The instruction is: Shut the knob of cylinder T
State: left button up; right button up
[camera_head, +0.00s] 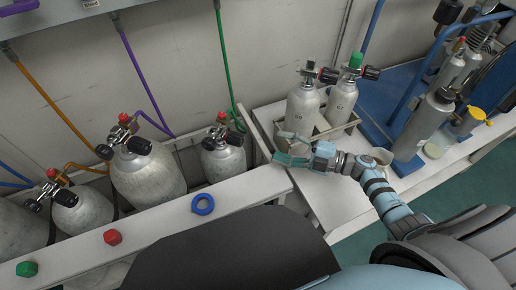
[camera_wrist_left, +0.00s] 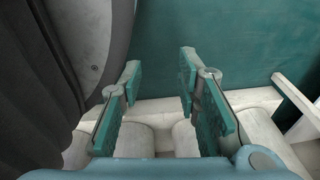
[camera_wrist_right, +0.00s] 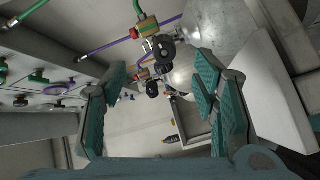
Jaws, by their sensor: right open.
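Several grey cylinders stand behind the white bench: a big one (camera_head: 148,172), one to its right (camera_head: 222,158) and one at the left (camera_head: 78,213). Each has a valve with a black knob, like the big one's knob (camera_head: 138,146). I cannot read which cylinder is T. My right gripper (camera_head: 284,149) is open and empty, right of these cylinders and in front of two small white cylinders. In the right wrist view, two black knobs (camera_wrist_right: 161,50) (camera_wrist_right: 152,89) show beyond the open fingers, apart from them. My left gripper (camera_wrist_left: 159,72) is open and empty, seen only in its wrist view.
A blue ring (camera_head: 203,204), a red cap (camera_head: 112,237) and a green cap (camera_head: 27,269) lie on the bench. The white cylinders (camera_head: 301,108) (camera_head: 341,103) stand in a rack. Orange, purple and green hoses (camera_head: 226,70) run along the wall.

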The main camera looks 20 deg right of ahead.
aim_at(243, 141)
jog(key=w+a+n+b, duration=0.2)
jog(key=a+n, duration=0.1)
jog(key=n, duration=0.2)
jog(key=w+a+n+b, duration=0.2)
jog(key=a+n+b, duration=0.1)
jog(key=a+n, duration=0.1)
jog(key=w+a+n+b, duration=0.2)
jog(key=a+n, duration=0.1)
jog(key=n, duration=0.3)
jog(key=shift+w+a+f+b, duration=0.15)
jog(key=shift+w+a+b, duration=0.1)
jog(key=shift+w+b, duration=0.1)
pick_arm(q)
jog(key=w+d+f+t, duration=0.1)
jog(key=w+f+t, duration=0.1)
jog(key=w+f, duration=0.4)
jog(key=w, duration=0.3)
jog(key=shift+d+f+n, duration=0.15)
jog(key=shift+f+n, duration=0.1)
jog(key=shift+n, duration=0.05)
pick_arm(e)
jog(key=shift+w+a+y, duration=0.25)
jog(key=shift+a+y, duration=0.05)
jog(key=shift+a, duration=0.05)
pick_arm(q)
jog(key=shift+w, duration=0.1)
